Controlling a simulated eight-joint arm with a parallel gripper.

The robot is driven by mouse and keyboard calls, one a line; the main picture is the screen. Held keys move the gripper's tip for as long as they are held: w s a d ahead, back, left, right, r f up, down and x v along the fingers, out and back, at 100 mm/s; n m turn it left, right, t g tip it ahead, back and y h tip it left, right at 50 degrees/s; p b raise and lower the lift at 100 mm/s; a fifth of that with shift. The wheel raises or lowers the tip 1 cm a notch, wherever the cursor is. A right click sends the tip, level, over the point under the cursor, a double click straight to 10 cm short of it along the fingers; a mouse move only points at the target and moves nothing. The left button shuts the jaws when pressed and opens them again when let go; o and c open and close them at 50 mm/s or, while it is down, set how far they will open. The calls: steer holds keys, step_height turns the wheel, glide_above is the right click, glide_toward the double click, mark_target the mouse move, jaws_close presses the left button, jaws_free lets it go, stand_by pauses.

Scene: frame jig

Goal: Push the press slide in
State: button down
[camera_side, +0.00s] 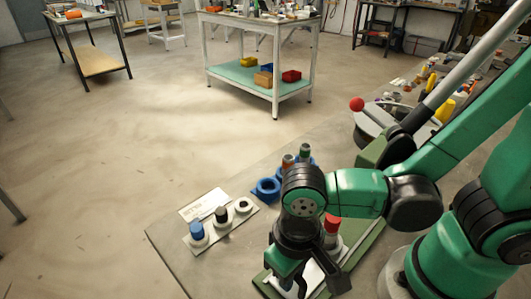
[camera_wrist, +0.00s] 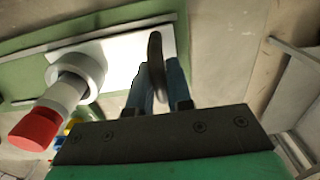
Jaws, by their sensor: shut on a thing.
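The press has a long green base (camera_side: 365,243) with a white plate on it; in the wrist view the white plate (camera_wrist: 118,50) lies on the green. A pale round collar (camera_wrist: 88,72) on the plate carries a rod with a red cap (camera_wrist: 32,128), and the red cap (camera_side: 333,225) shows beside my gripper in the side view. My gripper (camera_side: 300,284) points down at the plate. In the wrist view my gripper (camera_wrist: 157,85) is shut on a dark curved handle (camera_wrist: 155,50) that stands over the plate. The handle's lower end is hidden by the fingers.
A pale tray (camera_side: 222,232) with blue, black and dark-topped round parts stands left of my gripper. A blue ring (camera_side: 267,189) and capped bottles (camera_side: 304,153) stand behind. A red-ball lever (camera_side: 356,104) and clutter are at right.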

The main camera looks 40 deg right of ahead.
mark_target(330, 233)
steer(key=shift+d, duration=5.2)
steer(key=c, duration=0.8)
jaws_free()
steer(key=shift+r, duration=0.1)
step_height(330, 233, up, 7)
steer(key=w+d+r+t, duration=0.3)
steer(key=w+t, duration=0.4)
steer(key=w, duration=0.2)
steer(key=shift+w, duration=0.35)
